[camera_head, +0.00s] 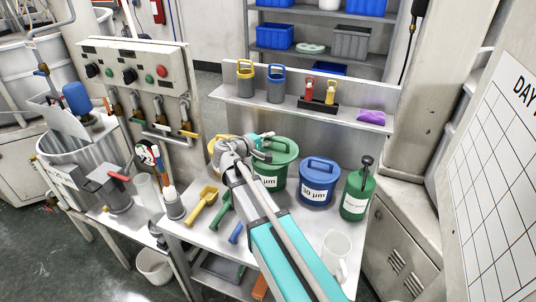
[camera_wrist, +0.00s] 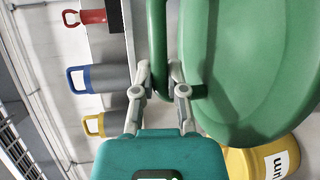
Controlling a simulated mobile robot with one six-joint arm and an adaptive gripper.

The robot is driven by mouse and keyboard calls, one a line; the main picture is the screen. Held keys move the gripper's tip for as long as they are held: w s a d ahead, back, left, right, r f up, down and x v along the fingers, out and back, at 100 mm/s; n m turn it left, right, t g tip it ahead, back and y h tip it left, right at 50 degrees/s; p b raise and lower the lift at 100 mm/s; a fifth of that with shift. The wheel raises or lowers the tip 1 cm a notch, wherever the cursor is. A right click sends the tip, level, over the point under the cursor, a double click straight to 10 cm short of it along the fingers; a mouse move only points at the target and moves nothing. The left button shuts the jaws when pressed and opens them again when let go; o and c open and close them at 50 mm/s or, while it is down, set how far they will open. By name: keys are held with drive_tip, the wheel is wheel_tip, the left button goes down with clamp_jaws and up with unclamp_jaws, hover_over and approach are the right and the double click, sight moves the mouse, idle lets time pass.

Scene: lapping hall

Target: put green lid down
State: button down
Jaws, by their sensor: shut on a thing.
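The green lid (camera_head: 280,147) is round and sits on or just above the green tub (camera_head: 271,180), whose label is partly hidden by my arm. I cannot tell whether it touches the tub's rim. The wrist view shows the lid (camera_wrist: 250,60) large at the right, with its green handle (camera_wrist: 157,35) at its left. My gripper (camera_wrist: 164,85) is shut on this handle near its lower end. In the head view my gripper (camera_head: 260,146) is at the lid's left side, and the fingertips are hard to make out.
A blue lidded tub (camera_head: 317,184) stands close right of the green one, then a green bottle (camera_head: 356,196). A yellow tub (camera_wrist: 264,160) is close by. A shelf (camera_head: 300,110) with handled containers runs behind.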

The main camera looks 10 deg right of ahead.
sight(274, 139)
drive_tip(key=s+r, duration=0.1)
drive_tip(key=s+r+p, duration=0.1)
drive_tip(key=s, duration=0.2)
drive_tip(key=shift+s+d+r+p, duration=0.25)
drive_tip(key=shift+s+r+p, duration=0.1)
drive_tip(key=shift+r+p, duration=0.05)
drive_tip(key=shift+f, duration=0.1)
drive_tip(key=w+f+b, duration=0.1)
drive_tip(key=w, duration=0.2)
drive_tip(key=w+f+b, duration=0.1)
drive_tip(key=w+b, duration=0.1)
drive_tip(key=w, duration=0.1)
drive_tip(key=w+f+b, duration=0.1)
drive_tip(key=w+f, duration=0.1)
drive_tip(key=w, duration=0.1)
drive_tip(key=shift+a, duration=0.2)
drive_tip(key=w+f+b, duration=0.4)
drive_tip(key=f+b, duration=0.1)
drive_tip(key=shift+w, duration=0.15)
drive_tip(key=shift+w+f+b, duration=0.2)
drive_tip(key=shift+f+b, duration=0.8)
drive_tip(key=shift+b, duration=0.05)
drive_tip(key=shift+w+f+b, duration=0.2)
drive_tip(key=shift+f+b, duration=0.8)
drive_tip(key=shift+b, duration=0.05)
